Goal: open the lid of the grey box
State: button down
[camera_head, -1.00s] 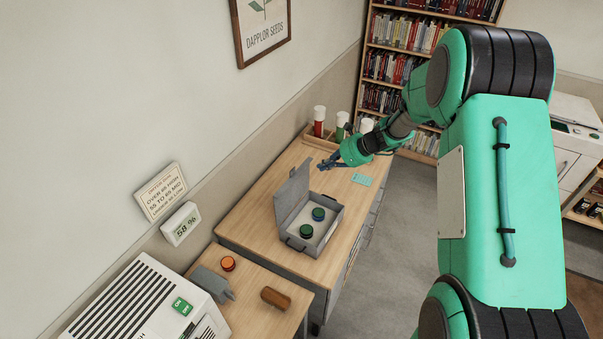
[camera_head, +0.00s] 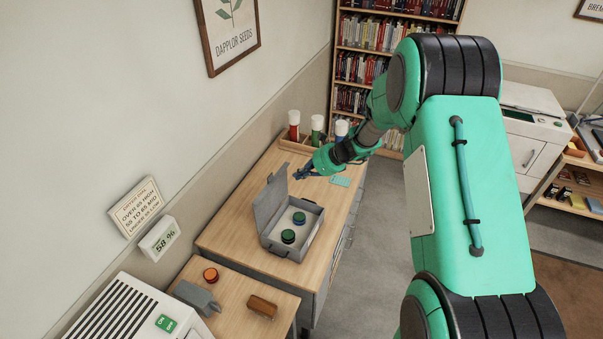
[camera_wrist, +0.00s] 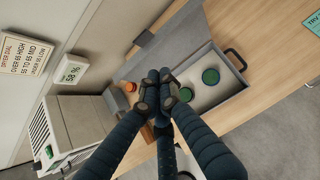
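The grey box (camera_head: 306,239) stands on the wooden desk, and its lid (camera_head: 270,197) is raised, standing up along the left side. Two round pieces with green tops, one (camera_head: 288,236) nearer and one (camera_head: 299,218) farther, sit on the pale floor inside. In the wrist view the box (camera_wrist: 238,88) lies beyond my fingers, with the raised lid (camera_wrist: 168,47) to its left. My gripper (camera_head: 298,174) is behind the box, above the desk and apart from the lid. In the wrist view its dark fingertips (camera_wrist: 160,82) come together with nothing visible between them.
A wooden holder with red, green and blue white-capped containers (camera_head: 317,130) stands at the desk's back. A light-blue card (camera_head: 341,182) lies right of my gripper. A nearer, lower table holds an orange jar (camera_head: 211,275) and a brown block (camera_head: 262,307). Open floor lies to the right.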

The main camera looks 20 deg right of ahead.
aim_at(272, 181)
jog(key=shift+w+a+f+p, duration=0.25)
jog(key=shift+w+a+f, duration=0.6)
jog(key=shift+w+a, duration=0.25)
jog(key=shift+w+a+f+p, duration=0.25)
jog(key=shift+w+a+f, duration=0.7)
jog(key=shift+w, duration=0.25)
jog(key=shift+w+a+f+p, duration=0.25)
jog(key=shift+w+a+f, duration=0.55)
jog(key=shift+w+a, duration=0.3)
jog(key=shift+d, duration=0.15)
jog(key=w+a, duration=0.1)
jog(key=w, duration=0.1)
jog(key=w+a+b, duration=0.1)
jog(key=a, duration=0.1)
jog(key=shift+w+a+r, duration=0.1)
jog(key=shift+w+a, duration=0.05)
jog(key=shift+w, duration=0.25)
